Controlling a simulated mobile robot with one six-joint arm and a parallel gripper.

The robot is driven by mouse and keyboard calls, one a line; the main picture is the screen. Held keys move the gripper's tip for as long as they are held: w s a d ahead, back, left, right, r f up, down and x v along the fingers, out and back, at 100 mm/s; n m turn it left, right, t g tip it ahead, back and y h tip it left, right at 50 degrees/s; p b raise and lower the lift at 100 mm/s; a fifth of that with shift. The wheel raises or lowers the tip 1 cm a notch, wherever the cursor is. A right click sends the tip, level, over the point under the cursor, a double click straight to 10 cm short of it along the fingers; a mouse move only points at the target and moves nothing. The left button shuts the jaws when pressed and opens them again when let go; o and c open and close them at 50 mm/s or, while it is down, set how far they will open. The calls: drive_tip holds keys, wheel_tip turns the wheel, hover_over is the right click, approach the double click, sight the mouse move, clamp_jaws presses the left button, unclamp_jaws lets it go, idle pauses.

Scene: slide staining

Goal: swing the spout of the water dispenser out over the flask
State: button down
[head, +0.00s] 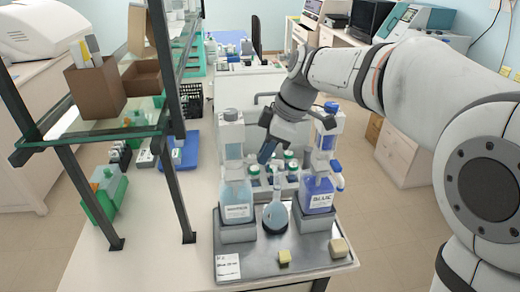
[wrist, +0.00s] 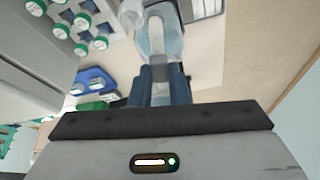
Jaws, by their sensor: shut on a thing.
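The water dispenser (head: 237,200), a bottle of pale blue liquid with a white label and a tall white top, stands at the left of the steel tray (head: 275,262). The round flask (head: 275,214) stands upright on the tray between it and the dark blue bottle. My gripper (head: 266,152) is beside the upper part of the water dispenser, above and behind the flask. In the wrist view my gripper (wrist: 162,88) is shut on a small pale part, apparently the spout (wrist: 158,72). Its far end is mostly hidden by the fingers.
A dispenser labelled BLUE (head: 317,195) stands close on the right of the tray. Several green-capped bottles (head: 288,163) stand behind. A dark shelf frame (head: 172,165) rises at the left.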

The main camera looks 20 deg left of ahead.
sight(278, 161)
drive_tip(key=c, duration=1.4)
unclamp_jaws()
drive_tip(key=shift+s+a, duration=0.1)
drive_tip(key=shift+o, duration=0.2)
drive_tip(key=shift+v, duration=3.9)
drive_tip(key=shift+c, duration=0.5)
